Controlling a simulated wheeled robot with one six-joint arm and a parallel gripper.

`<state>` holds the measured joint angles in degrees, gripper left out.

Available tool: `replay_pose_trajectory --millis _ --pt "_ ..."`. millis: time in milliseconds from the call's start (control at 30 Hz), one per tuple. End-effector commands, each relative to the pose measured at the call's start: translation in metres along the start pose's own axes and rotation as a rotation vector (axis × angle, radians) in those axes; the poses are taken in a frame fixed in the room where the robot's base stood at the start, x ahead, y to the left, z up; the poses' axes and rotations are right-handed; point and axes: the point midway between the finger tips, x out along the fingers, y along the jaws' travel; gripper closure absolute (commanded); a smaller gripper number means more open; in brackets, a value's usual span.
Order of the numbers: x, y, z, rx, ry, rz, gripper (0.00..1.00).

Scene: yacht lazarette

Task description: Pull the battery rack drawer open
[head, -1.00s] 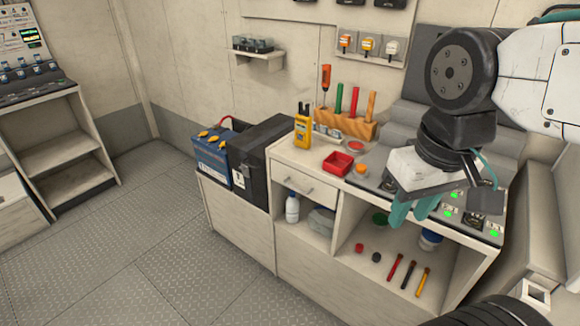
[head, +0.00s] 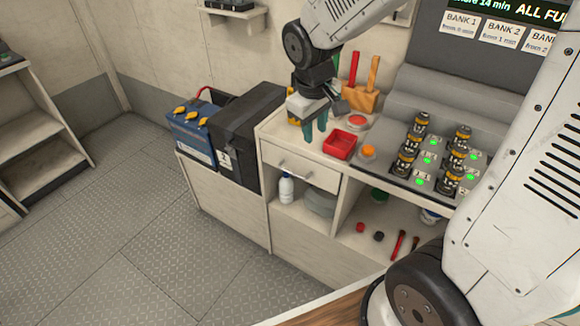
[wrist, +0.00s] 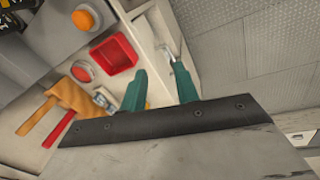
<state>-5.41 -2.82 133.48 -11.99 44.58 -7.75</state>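A white drawer (head: 320,178) with a thin bar handle (head: 295,170) sits in the left part of the counter cabinet. Its front looks flush, so it appears shut. No label shows that it is the battery rack drawer. My gripper (head: 315,132) hangs above the counter's left end, over and behind the drawer front, with teal fingers pointing down. In the wrist view the fingers (wrist: 161,72) are apart with nothing held between them. A metallic bar, apparently the handle (wrist: 167,52), shows just beyond the fingertips; contact cannot be told.
A red tray (head: 340,145) and an orange button (head: 368,151) are on the counter, right of my gripper. A wooden tool block (head: 358,99) stands behind. A blue battery (head: 193,135) and black box (head: 245,135) stand left. The floor (head: 150,240) in front is clear.

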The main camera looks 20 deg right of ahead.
Motion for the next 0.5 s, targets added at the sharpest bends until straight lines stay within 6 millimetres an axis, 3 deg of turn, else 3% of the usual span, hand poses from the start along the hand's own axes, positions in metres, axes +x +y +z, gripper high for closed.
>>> replay_pose_trajectory --millis 33,200,333,500 --pt "0.021 -0.002 -0.015 -0.043 -0.012 0.002 0.69" --pt "0.08 -0.011 -0.057 -0.168 -0.011 0.01 0.69" --pt "0.112 -0.018 -0.074 -0.232 -0.007 0.01 0.69" --pt "0.132 -0.023 -0.084 -0.268 -0.003 0.009 0.69"
